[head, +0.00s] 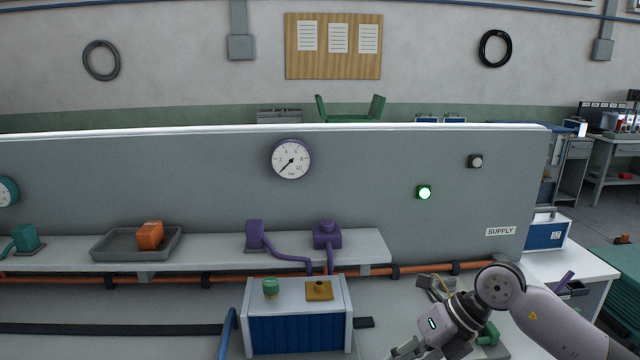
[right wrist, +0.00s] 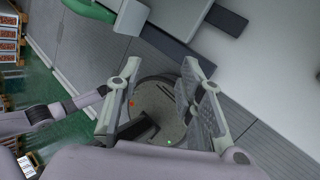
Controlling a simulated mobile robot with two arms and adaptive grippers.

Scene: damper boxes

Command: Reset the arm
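My right arm comes in from the lower right in the head view. Its gripper (head: 405,350) is partly cut off by the bottom edge, in front of the grey panel and right of the blue-fronted box (head: 300,334). In the right wrist view the two fingers of my right gripper (right wrist: 160,98) stand wide apart with nothing held between them. My left gripper does not show in either view.
A shelf (head: 205,261) on the panel carries a grey tray (head: 105,247) with an orange block (head: 150,235), and two purple fittings (head: 255,234) (head: 327,235). A gauge (head: 291,160) and lit green lamp (head: 424,192) are above. A white bench (head: 575,262) stands at right.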

